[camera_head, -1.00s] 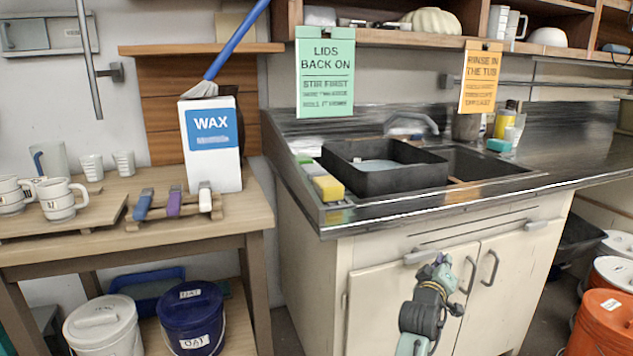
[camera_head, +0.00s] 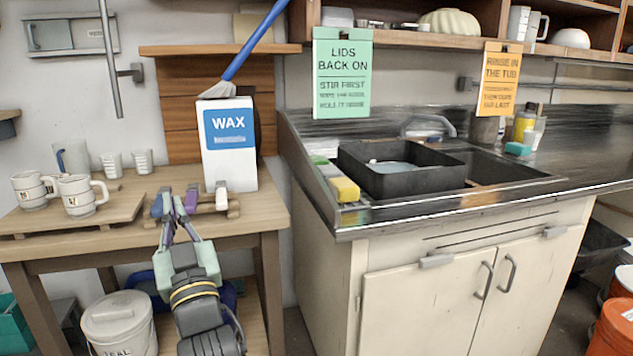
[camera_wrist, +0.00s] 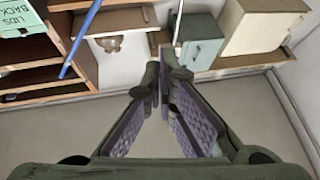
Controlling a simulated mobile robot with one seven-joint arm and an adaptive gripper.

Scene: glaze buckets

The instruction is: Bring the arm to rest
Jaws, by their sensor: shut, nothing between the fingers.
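My gripper (camera_head: 172,204) is at the lower left in the head view, raised in front of the wooden table's front edge. Its fingers point up and away from my body and overlap the rack of coloured-handled tools in the picture. In the wrist view the two fingers (camera_wrist: 165,80) come together at their tips, with dark purple pads and nothing between them. My gripper holds nothing. I cannot tell its exact distance from the table edge.
The wooden table (camera_head: 245,222) carries mugs (camera_head: 80,196) and a wax box (camera_head: 229,145). A lidded white bucket (camera_head: 118,325) stands below. The sink cabinet (camera_head: 425,310) is to the right, with orange buckets (camera_head: 612,328) at the far right.

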